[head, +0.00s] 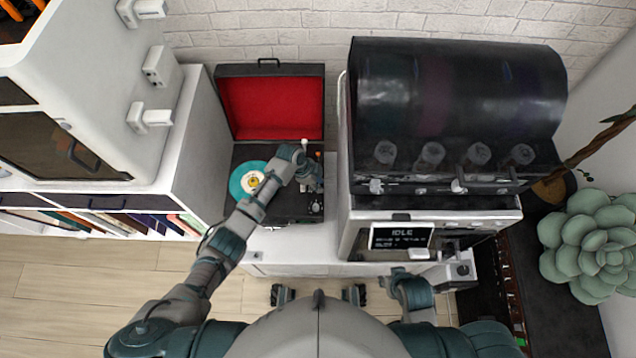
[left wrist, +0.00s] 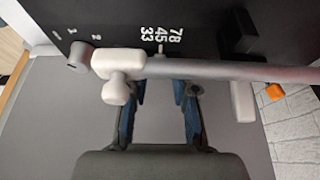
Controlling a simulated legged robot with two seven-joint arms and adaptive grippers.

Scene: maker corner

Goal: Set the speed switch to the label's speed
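The record player (head: 290,208) stands open with a teal record (head: 240,180) on it. The grey tonearm (left wrist: 215,70) crosses above the fingertips. In the head view my left arm covers part of the deck. My right gripper (head: 412,284) is low, near the machine's front.
The raised red-lined lid (head: 270,105) stands behind the deck. A white cabinet (head: 110,90) is close on the left. A large machine with a dark hood (head: 455,90) and an IDLE screen (head: 401,236) stands on the right. In the left wrist view a grey knob (left wrist: 80,56) sits by numbers 1 and 2.

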